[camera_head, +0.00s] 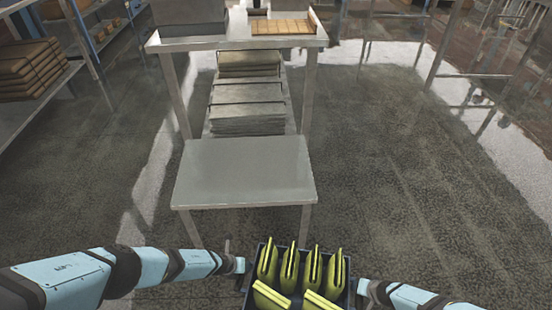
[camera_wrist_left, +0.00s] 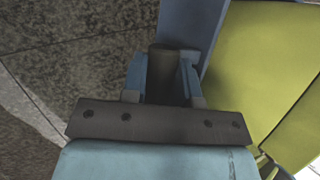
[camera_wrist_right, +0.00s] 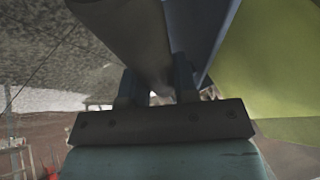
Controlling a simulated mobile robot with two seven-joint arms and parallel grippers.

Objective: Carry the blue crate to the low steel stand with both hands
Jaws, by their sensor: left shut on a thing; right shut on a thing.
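The blue crate (camera_head: 249,284) is at the bottom of the head view, in front of me, holding several yellow-green packets (camera_head: 291,268). My left gripper (camera_head: 240,265) is at its left side, shut on a dark handle (camera_wrist_left: 164,68) beside the blue crate wall (camera_wrist_left: 198,25). My right gripper (camera_head: 363,289) is at its right side, shut on the other dark handle (camera_wrist_right: 140,40); the crate wall also shows in the right wrist view (camera_wrist_right: 208,30). The low steel stand (camera_head: 245,170) is beyond the crate, slightly left; its top is bare. The crate's underside is hidden.
A taller steel table (camera_head: 185,42) stands behind the stand, with a tray of brown blocks (camera_head: 282,27) on top. Stacks of flat grey items (camera_head: 248,108) lie below it. A shelf with brown sacks (camera_head: 28,75) is at far left. Floor (camera_head: 400,160) on the right is clear.

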